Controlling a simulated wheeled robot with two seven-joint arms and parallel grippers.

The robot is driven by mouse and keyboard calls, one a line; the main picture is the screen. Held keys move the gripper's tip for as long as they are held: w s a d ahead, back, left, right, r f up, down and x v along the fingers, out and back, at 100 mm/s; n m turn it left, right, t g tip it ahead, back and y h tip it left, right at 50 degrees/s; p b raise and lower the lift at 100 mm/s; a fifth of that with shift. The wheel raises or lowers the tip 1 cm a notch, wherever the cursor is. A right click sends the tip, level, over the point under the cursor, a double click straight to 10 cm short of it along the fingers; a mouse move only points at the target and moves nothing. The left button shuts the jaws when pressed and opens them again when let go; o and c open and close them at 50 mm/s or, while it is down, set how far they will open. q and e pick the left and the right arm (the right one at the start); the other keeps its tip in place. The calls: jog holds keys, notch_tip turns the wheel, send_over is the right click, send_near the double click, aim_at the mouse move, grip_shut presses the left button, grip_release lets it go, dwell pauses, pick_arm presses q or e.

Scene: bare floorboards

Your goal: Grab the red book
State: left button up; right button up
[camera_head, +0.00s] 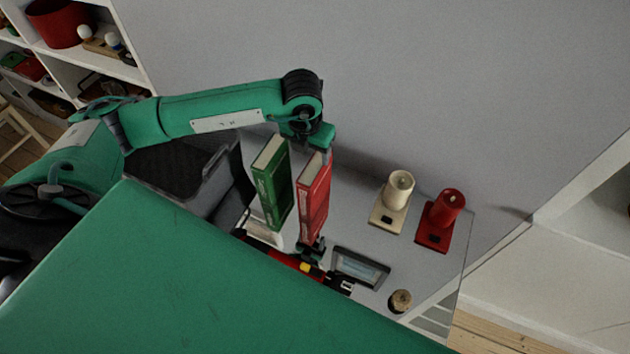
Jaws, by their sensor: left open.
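The red book (314,198) stands upright on a grey surface, just right of a green book (271,184). My left gripper (312,150) is at the upper end of the red book, with its open fingers pointing down close to the cover. I cannot tell whether the fingers touch the book or straddle it. The lower end of the red book is partly hidden by small dark items. My right gripper does not show.
A dark framed picture (360,268) and a small round wooden item (400,301) lie nearer. A grey bin (212,181) is left of the books. A wall rises behind.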

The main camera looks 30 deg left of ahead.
aim_at(315, 166)
pick_arm(q)
jog(key=shift+w+f, duration=0.1)
jog(key=shift+f, duration=0.75)
jog(key=shift+d+f+p, duration=0.1)
jog(key=shift+f+p, duration=0.3)
jog(key=shift+p, duration=0.15)
jog(key=f, duration=0.1)
jog(key=f+p, duration=0.2)
jog(key=f, duration=0.1)
jog(key=shift+w+d, duration=0.25)
jog(key=shift+w, duration=0.1)
jog(key=shift+f, duration=0.3)
jog(key=shift+f, duration=0.25)
grip_shut()
jog(key=shift+w, duration=0.1)
